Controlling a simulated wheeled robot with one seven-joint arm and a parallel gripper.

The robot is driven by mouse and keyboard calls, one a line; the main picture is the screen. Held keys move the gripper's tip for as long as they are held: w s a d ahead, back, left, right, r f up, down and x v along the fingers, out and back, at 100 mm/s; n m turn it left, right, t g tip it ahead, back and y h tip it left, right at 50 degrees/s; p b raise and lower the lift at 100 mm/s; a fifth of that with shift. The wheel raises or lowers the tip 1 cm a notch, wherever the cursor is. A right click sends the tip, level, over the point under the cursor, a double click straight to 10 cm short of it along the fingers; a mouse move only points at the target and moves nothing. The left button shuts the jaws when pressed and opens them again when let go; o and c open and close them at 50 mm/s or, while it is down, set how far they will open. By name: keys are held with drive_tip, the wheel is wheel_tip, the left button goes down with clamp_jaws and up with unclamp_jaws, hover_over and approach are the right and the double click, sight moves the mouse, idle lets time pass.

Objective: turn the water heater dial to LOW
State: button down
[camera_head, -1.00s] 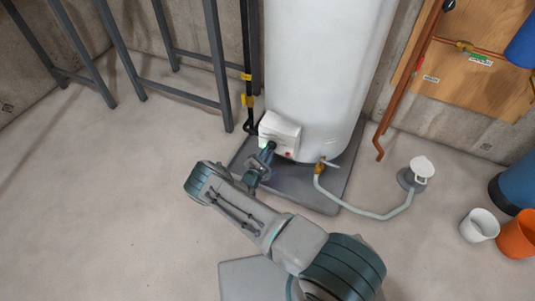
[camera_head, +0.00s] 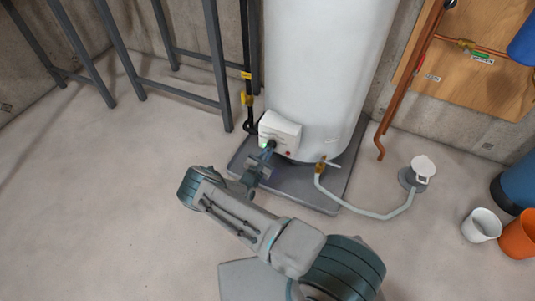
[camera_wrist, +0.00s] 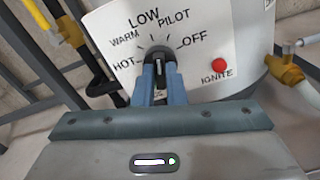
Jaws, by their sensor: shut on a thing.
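The water heater dial (camera_wrist: 158,54) is a dark round knob on the white control box (camera_wrist: 225,40). HOT, WARM, LOW, PILOT and OFF are printed in an arc around it from left to right. My gripper (camera_wrist: 160,82) is shut on the dial, with one blue finger on either side of its grip. The grip points roughly upward, toward the LOW and PILOT side; its exact mark is hard to read. In the head view my gripper (camera_head: 265,158) is at the front of the box, low on the white water heater (camera_head: 325,70).
A red IGNITE button (camera_wrist: 219,65) is right of the dial. A brass drain valve (camera_head: 321,165) with a grey hose (camera_head: 360,211) stands to the right. Black pipe with yellow fittings (camera_head: 247,99) and a grey metal frame (camera_head: 216,60) are at left. Floor at left is clear.

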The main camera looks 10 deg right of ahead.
drive_tip(key=shift+f+n+b, duration=0.1)
drive_tip(key=shift+n+b, duration=0.2)
drive_tip(key=shift+n, duration=1.2)
drive_tip(key=shift+s, duration=0.1)
drive_tip(key=c, duration=1.5)
unclamp_jaws()
drive_tip(key=shift+s+a, duration=0.2)
drive_tip(key=shift+a, duration=0.05)
drive_tip(key=p+v, duration=0.3)
drive_tip(key=v, duration=1)
drive_tip(key=shift+s, duration=0.15)
